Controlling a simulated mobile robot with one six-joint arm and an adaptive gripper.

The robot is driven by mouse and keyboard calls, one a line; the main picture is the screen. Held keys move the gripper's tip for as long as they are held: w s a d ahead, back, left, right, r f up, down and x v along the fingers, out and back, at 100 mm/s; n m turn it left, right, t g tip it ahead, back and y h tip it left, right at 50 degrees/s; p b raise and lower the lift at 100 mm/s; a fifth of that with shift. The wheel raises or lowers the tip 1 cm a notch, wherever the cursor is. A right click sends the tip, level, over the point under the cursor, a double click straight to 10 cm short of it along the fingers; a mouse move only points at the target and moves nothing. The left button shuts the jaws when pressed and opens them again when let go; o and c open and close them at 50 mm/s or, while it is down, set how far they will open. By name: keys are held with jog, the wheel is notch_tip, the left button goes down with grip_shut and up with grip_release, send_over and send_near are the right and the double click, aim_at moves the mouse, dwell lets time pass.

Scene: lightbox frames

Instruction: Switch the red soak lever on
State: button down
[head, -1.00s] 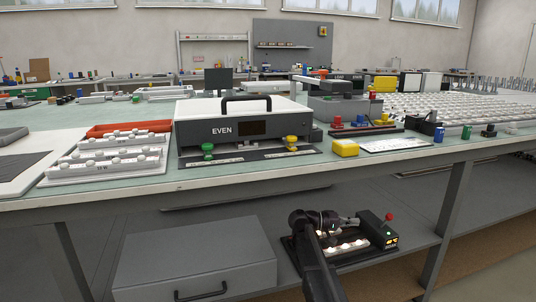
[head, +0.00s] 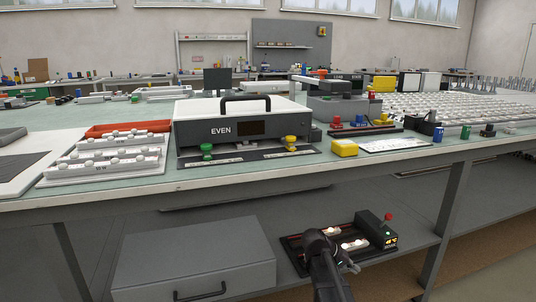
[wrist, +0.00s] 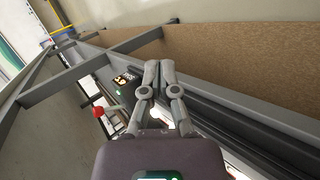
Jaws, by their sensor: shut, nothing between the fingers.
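The red soak lever (head: 388,217) has a round red knob on a thin stem. It stands at a small dark box (head: 374,231) with a green light and a lit orange display, on the shelf under the bench. In the wrist view the red knob (wrist: 97,112) is left of my gripper (wrist: 159,66), with its stem reaching toward the box. My gripper is shut and empty, with clear space between it and the knob. In the head view my gripper (head: 351,267) is low, in front of the box, and partly hidden by my wrist.
White bulbs (head: 355,244) sit on a dark tray beside the box, partly behind my arm. A grey drawer cabinet (head: 195,262) stands left on the shelf. A bench leg (head: 441,225) rises to the right. The tabletop overhead limits room above.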

jog(key=s+a+f+y, duration=0.6)
jog(key=s+a+y, duration=0.45)
jog(key=s, duration=0.25)
notch_tip(320, 180, up, 49)
jog(key=s+p, duration=0.2)
jog(key=p, duration=4.7)
jog(key=shift+s+a+f, duration=0.15)
jog(key=shift+s, duration=0.15)
